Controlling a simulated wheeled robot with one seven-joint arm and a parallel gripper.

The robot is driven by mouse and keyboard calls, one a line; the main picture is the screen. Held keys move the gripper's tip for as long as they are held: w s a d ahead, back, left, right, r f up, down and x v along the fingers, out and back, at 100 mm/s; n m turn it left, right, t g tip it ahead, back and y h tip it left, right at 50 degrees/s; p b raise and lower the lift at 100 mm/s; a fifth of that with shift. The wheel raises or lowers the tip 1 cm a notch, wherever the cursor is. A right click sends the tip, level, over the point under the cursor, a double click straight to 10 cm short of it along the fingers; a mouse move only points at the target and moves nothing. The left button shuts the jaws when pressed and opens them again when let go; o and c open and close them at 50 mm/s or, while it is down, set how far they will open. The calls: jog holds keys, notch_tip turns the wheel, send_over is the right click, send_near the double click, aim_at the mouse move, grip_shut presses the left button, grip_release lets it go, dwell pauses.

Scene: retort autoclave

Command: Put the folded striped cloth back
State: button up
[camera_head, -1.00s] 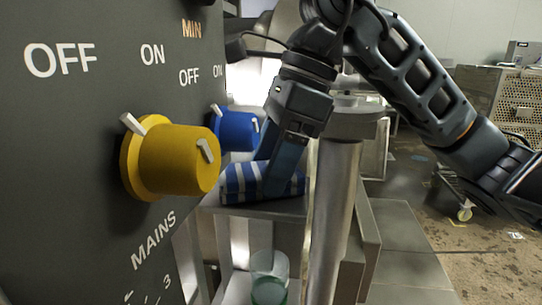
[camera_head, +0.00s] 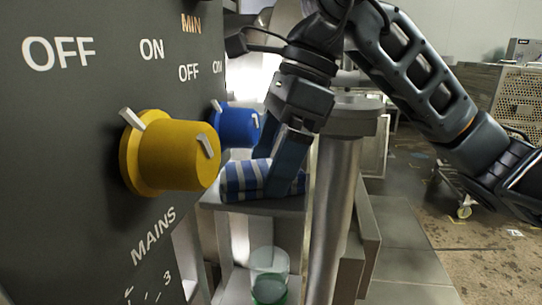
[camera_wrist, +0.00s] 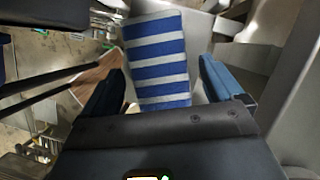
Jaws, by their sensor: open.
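The folded blue-and-white striped cloth (camera_head: 240,181) lies on a small grey ledge (camera_head: 262,206) beside the control panel. My gripper (camera_head: 268,178) points down at it, with a finger in front of the cloth's right part. In the wrist view the cloth (camera_wrist: 158,62) lies between the two spread blue fingers of my gripper (camera_wrist: 160,72), with a gap on the right side. The gripper is open. The cloth's lower end is hidden by the gripper body in the wrist view.
The dark panel at left carries a yellow knob (camera_head: 170,152) and a blue knob (camera_head: 236,126) close to the gripper. A metal post (camera_head: 334,215) stands just right of the ledge. A glass beaker with green contents (camera_head: 269,275) stands below the ledge.

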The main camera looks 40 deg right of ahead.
jog(key=b+v, duration=0.1)
jog(key=v, duration=1.1)
jog(key=shift+b, duration=0.35)
jog(key=shift+f, duration=0.1)
